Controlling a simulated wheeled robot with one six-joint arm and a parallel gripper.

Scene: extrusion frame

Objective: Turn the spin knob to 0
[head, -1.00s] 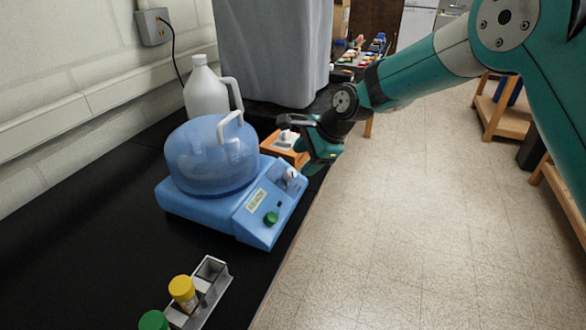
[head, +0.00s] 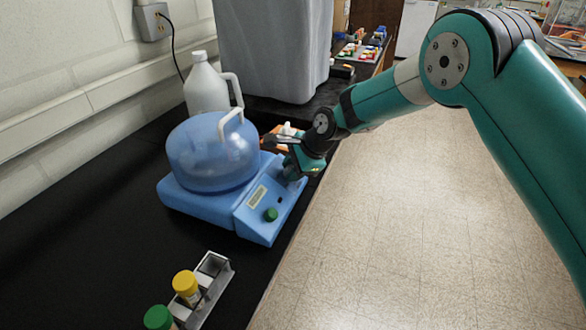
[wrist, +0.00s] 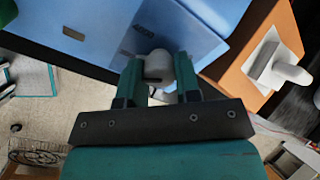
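The blue centrifuge (head: 212,208) with a translucent domed lid (head: 212,150) stands on the black bench. Its sloped front panel carries a pale display (head: 258,196) and a green knob or button (head: 271,214). The light grey spin knob (wrist: 158,66) shows in the wrist view between the two fingers of my gripper (wrist: 160,76). The fingers stand apart on either side of it, with a narrow gap visible; contact is unclear. In the head view my gripper (head: 288,168) is at the panel's upper right corner and hides the knob.
A white jug (head: 206,92) stands behind the centrifuge. An orange-brown box (wrist: 262,55) with a pale object on it sits just beside the panel. A tube rack (head: 215,280) with yellow-capped and green-capped tubes is in front. Open floor lies to the right.

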